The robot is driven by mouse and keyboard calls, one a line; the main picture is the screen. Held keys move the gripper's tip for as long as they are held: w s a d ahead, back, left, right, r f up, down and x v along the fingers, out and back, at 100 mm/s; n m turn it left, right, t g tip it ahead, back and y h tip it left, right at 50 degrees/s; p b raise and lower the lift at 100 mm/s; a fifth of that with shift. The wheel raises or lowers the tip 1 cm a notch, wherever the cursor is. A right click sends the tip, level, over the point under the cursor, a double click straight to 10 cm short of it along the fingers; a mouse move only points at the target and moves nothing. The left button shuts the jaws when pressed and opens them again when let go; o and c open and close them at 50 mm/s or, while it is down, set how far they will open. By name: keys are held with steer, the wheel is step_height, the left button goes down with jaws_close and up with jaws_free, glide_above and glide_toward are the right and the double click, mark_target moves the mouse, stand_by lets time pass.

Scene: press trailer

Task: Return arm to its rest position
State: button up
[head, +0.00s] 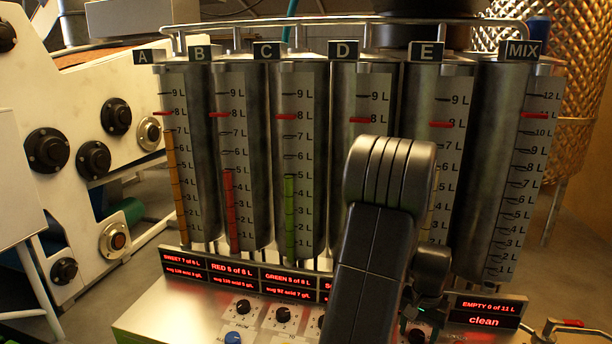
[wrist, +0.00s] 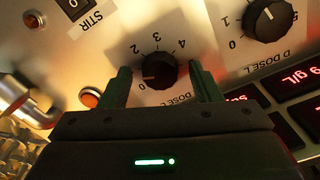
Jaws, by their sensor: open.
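In the wrist view my gripper (wrist: 160,70) is open. Its two dark green fingers stand on either side of a black dose knob (wrist: 155,68), with a gap visible to each side. In the head view my black arm rises at centre right and bends down to the panel.
Steel tanks with level scales, labelled A to E and MIX (head: 499,170), stand behind the panel. The D dose knob (wrist: 268,20), a STIR switch (wrist: 72,5) and an orange button (wrist: 90,96) are close by. A pipe valve with red handles (head: 570,323) is at lower right.

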steer(key=m+p, duration=0.1)
steer(key=m, duration=0.3)
steer(key=shift+r+m, duration=0.1)
steer(key=shift+m, duration=0.3)
steer(key=shift+m+p, duration=0.9)
steer(key=shift+m, duration=1)
